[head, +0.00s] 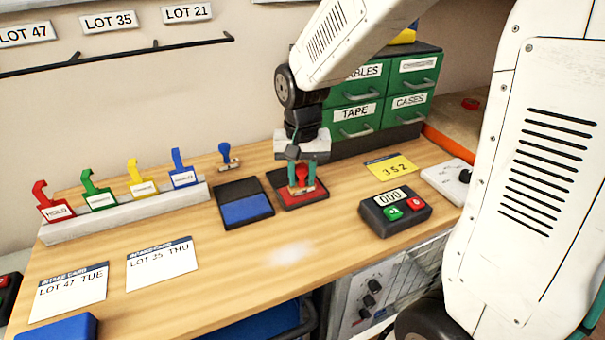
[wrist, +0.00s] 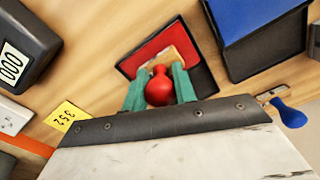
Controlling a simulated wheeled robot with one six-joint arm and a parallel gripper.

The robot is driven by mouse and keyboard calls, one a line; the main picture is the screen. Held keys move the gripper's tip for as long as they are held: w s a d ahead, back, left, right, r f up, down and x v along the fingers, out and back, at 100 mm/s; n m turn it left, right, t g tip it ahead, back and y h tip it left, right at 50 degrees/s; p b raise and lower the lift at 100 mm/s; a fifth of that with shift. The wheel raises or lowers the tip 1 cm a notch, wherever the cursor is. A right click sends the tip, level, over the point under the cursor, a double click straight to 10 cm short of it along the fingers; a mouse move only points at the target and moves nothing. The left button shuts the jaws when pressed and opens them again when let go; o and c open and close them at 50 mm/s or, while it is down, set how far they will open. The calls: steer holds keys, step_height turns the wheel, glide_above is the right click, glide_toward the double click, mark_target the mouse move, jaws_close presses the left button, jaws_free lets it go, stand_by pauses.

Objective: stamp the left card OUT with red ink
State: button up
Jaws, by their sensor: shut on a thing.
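My gripper (head: 301,178) is shut on a red-handled stamp (head: 302,174) with a wooden base. The stamp is at the red ink pad (head: 283,190), upright over its red surface. In the wrist view the green fingers hold the red knob (wrist: 160,88), and the red pad (wrist: 140,62) lies beneath; I cannot tell whether the stamp touches the ink. The left card (head: 68,293), reading LOT 47 TUE, lies flat at the front left of the table. The other card (head: 161,264), reading LOT 35 THU, lies to its right. No stamp mark is visible on either.
A blue ink pad (head: 246,209) sits left of the red one, with a blue-handled stamp (head: 228,158) behind it. A rack (head: 130,211) of coloured tags stands at the back left. A counter box (head: 394,212) and yellow 352 card (head: 391,166) are to the right. The middle front is clear.

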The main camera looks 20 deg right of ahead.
steer(key=shift+s+f, duration=0.1)
steer(key=shift+r, duration=3.55)
